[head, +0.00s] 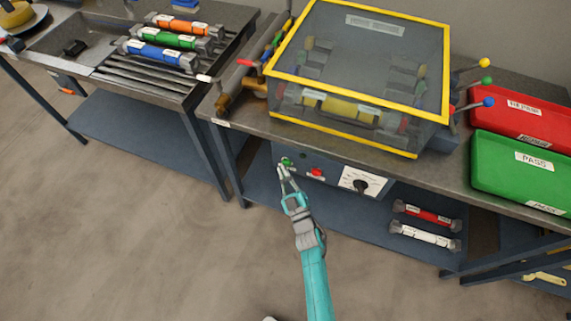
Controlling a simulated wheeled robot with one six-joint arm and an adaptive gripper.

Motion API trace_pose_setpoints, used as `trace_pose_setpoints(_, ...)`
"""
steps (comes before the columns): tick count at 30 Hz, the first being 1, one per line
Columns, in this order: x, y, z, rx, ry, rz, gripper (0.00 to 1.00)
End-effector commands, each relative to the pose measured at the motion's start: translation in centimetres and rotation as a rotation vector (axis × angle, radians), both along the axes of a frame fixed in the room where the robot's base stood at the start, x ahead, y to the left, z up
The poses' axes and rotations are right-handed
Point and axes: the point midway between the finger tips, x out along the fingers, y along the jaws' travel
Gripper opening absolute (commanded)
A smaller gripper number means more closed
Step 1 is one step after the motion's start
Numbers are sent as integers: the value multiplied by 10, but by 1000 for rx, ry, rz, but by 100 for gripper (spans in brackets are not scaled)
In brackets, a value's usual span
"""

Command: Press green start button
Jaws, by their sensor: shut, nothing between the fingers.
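The green start button (287,161) is on the front control panel (328,174) below the bench top. My gripper (285,168) is shut and empty, with its fingertips right at the green button in the picture. I cannot tell whether the tips touch the button or stop just short of it. My teal arm reaches up to the panel from below. The tips partly cover the area just below the button.
A red button (317,172) and a black rotary knob (361,186) sit to the right on the panel. A yellow-framed clear enclosure (360,60) stands on the bench above. Red (520,112) and green (515,165) trays are at right. Open floor lies left.

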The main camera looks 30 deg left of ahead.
Motion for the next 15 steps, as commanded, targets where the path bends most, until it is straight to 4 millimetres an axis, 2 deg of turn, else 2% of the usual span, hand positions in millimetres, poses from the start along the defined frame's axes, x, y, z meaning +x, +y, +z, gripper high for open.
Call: trace_pose_setpoints(15,5,1,0,-1,1,0,0)
